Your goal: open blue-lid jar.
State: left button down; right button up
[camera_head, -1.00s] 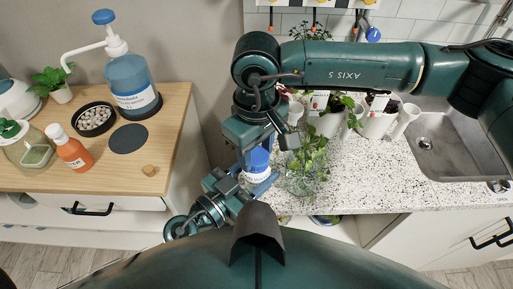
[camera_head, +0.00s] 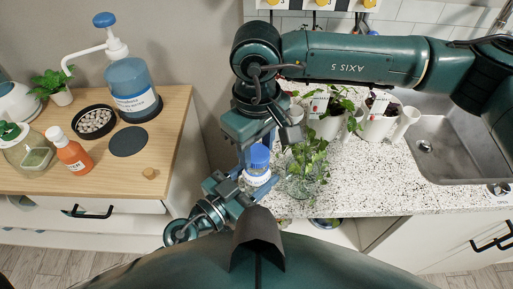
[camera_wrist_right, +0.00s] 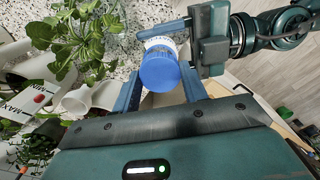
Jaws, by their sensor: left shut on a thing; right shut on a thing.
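The jar has a blue lid (camera_head: 258,156) and a pale, labelled body (camera_head: 256,179). It is near the left end of the speckled counter. My left gripper (camera_head: 245,186) is shut on the body, low down. My right gripper (camera_head: 256,152) comes from above, shut on the blue lid, with one finger on each side. In the right wrist view the blue lid (camera_wrist_right: 160,72) lies between my right fingers, in front of the white body (camera_wrist_right: 160,43). I cannot tell whether the lid is clear of the body.
A leafy plant in a glass vessel (camera_head: 305,182) stands close to the jar's right. White pots (camera_head: 327,125) stand behind it, and a sink (camera_head: 432,150) lies further right. A wooden cabinet top (camera_head: 180,112) at left bears a pump bottle (camera_head: 133,85) and an orange bottle (camera_head: 73,156).

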aim_at(257, 153)
jog(key=shift+r, duration=0.15)
jog(key=shift+r, duration=2)
pick_arm(q)
jog(key=c, duration=0.5)
grip_release()
jog(key=shift+s, duration=0.1)
